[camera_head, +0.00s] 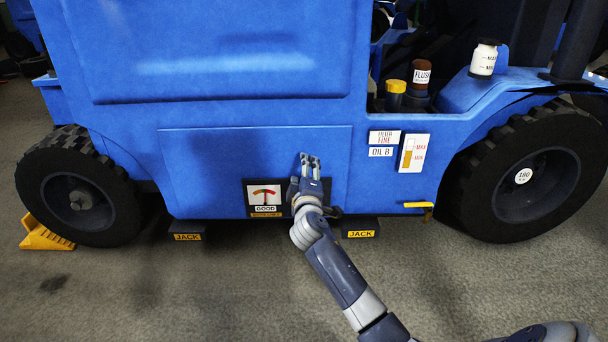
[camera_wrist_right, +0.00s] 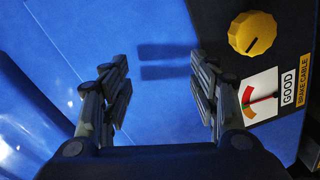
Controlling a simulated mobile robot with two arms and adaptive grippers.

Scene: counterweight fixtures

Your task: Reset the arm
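My right arm comes in from the lower right of the head view, still bent forward at the blue vehicle side (camera_head: 250,150). Its gripper (camera_head: 310,160) points up, just right of the gauge. In the right wrist view the gripper (camera_wrist_right: 160,80) is open and empty, with bare blue panel between and beyond its fingers. The gauge panel (camera_head: 265,196), labelled GOOD, also shows in the wrist view (camera_wrist_right: 262,97), right of the fingers, with BRAKE CABLE lettering. A yellow knob (camera_wrist_right: 252,33) sits beside it; in the head view I cannot make it out. My left gripper is not in view.
Two JACK pads (camera_head: 187,230) (camera_head: 360,229) stick out low. A yellow handle (camera_head: 419,206) is at right. An orange wheel chock (camera_head: 45,236) is at the left tyre (camera_head: 78,190). Bottles, including FLUSH (camera_head: 421,75) and a white one (camera_head: 484,60), stand upper right. Floor in front is open.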

